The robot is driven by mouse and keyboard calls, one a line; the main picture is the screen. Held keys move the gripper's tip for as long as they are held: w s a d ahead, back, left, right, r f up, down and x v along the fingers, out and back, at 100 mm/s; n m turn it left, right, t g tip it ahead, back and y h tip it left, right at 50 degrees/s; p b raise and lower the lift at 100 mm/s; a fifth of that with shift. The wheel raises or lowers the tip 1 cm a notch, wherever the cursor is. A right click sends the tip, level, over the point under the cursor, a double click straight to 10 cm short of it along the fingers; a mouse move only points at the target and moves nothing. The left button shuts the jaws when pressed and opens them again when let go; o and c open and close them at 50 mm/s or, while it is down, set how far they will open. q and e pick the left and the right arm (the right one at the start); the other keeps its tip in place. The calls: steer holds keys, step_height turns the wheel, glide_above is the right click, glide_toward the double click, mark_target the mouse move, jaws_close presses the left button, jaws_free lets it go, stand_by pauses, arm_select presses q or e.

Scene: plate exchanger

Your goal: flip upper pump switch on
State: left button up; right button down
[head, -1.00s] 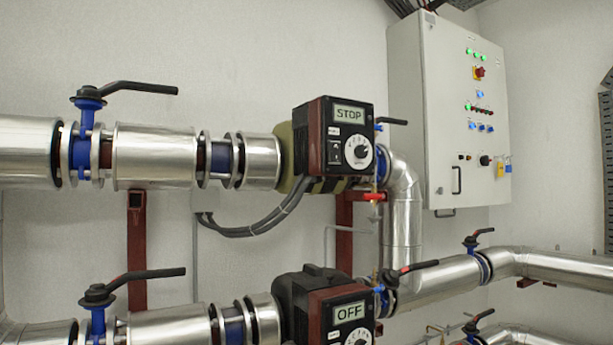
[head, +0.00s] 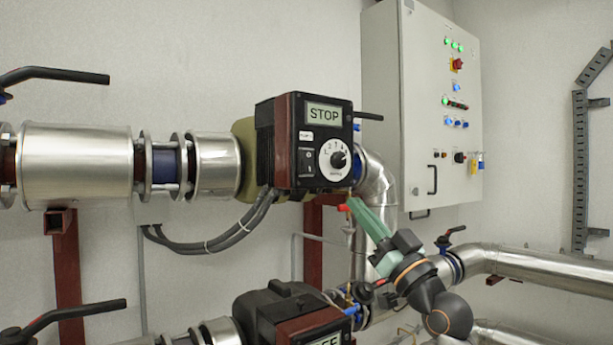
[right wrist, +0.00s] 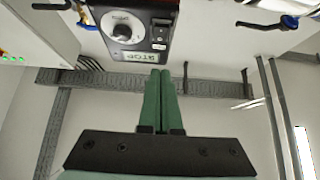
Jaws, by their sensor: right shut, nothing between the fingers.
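The upper pump (head: 265,140) has a dark control box whose display (head: 324,113) reads STOP. Its black rocker switch (head: 306,161) is on the lower left of the face, beside a white dial (head: 336,159). My right gripper (head: 356,206) is below and right of the box, its green fingers together and empty, apart from the switch. In the right wrist view the closed fingers (right wrist: 160,76) point toward the pump box, which appears upside down with its switch (right wrist: 160,33) and dial (right wrist: 122,28). My left gripper is not in view.
A lower pump (head: 275,310) is partly cut off below. Grey cables (head: 225,240) hang under the upper pump. A black valve handle (head: 368,116) and bent silver pipe (head: 378,185) are right of the box. A grey control cabinet (head: 440,110) hangs behind. Space before the pump face looks clear.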

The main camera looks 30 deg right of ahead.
steer(key=shift+s, duration=0.1)
steer(key=p, duration=0.4)
glide_toward(309, 165)
step_height(309, 165, up, 4)
steer(key=shift+w+a+f, duration=0.1)
steer(key=shift+w, duration=1.05)
steer(key=shift+w+a+f, duration=0.1)
steer(key=shift+w, duration=1)
